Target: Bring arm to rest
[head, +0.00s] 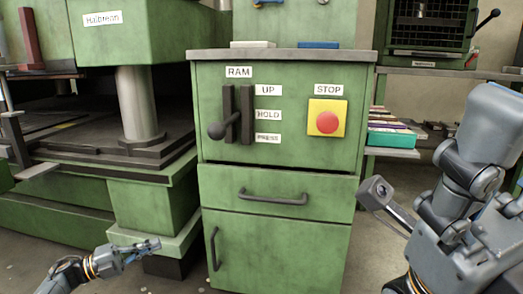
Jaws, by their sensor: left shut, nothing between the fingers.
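My left gripper (141,249) is low at the left in the head view, shut and empty. It hangs in front of the press's lower green block (150,205), left of the control cabinet (278,245). It appears apart from both. My right arm (465,190) is folded at the right edge, with its links in front of the floor and shelf. I cannot make out its fingers in this view.
The green cabinet carries a RAM lever with a black knob (216,131), a red STOP button (327,122) and two handles. A press with a steel column (138,103) stands left. Several sheets or books (391,135) lie on a shelf at right.

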